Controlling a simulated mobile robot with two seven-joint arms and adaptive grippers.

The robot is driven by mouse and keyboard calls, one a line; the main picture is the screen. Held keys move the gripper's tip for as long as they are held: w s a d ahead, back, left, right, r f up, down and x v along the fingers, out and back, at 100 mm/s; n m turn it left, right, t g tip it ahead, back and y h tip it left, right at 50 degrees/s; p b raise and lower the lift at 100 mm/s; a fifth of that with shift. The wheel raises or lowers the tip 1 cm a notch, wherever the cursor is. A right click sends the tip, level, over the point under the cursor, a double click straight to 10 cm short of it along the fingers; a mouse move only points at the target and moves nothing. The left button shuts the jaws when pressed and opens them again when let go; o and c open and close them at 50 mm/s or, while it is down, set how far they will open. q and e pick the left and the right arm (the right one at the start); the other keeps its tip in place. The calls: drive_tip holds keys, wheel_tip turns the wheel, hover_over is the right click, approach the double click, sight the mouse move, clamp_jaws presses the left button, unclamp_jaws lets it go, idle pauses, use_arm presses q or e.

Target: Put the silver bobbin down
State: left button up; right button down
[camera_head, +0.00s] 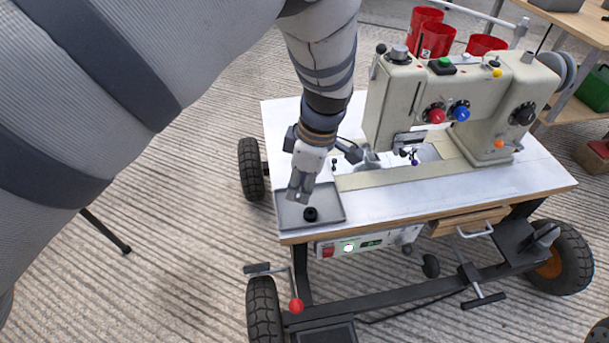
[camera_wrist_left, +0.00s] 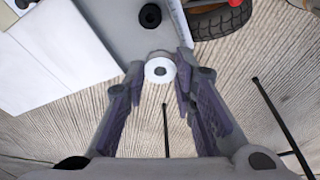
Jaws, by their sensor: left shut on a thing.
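My left gripper (camera_head: 300,190) is over the back left part of a shallow grey tray (camera_head: 332,202) on the sewing table. In the left wrist view the silver bobbin (camera_wrist_left: 160,70), a pale disc with a dark centre hole, sits between the fingertips of the left gripper (camera_wrist_left: 160,72), which is shut on it. The fingers hide the bobbin in the head view. A black bobbin (camera_head: 310,214) lies in the tray near its front edge; it also shows in the left wrist view (camera_wrist_left: 150,15). My right gripper is not in view.
A cream sewing machine (camera_head: 440,95) with coloured knobs stands right of the tray on the white wheeled table (camera_head: 400,207). Red containers (camera_head: 437,40) are behind it. A red-knobbed lever (camera_head: 296,304) and a control panel (camera_head: 350,247) are below the front edge. The tray's right part is clear.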

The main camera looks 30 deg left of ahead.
use_arm(q)
drive_tip(key=b, duration=0.1)
hover_over(285, 209)
drive_tip(key=d, duration=0.1)
wheel_tip(285, 209, down, 5)
drive_tip(key=f, duration=0.2)
drive_tip(key=f+b, duration=0.1)
drive_tip(key=shift+a+f, duration=0.25)
drive_tip(key=shift+f, duration=0.15)
drive_tip(key=shift+r, duration=0.1)
drive_tip(key=o, duration=0.4)
drive_tip(key=shift+f, duration=0.2)
drive_tip(key=o, duration=0.5)
drive_tip(key=shift+c, duration=0.2)
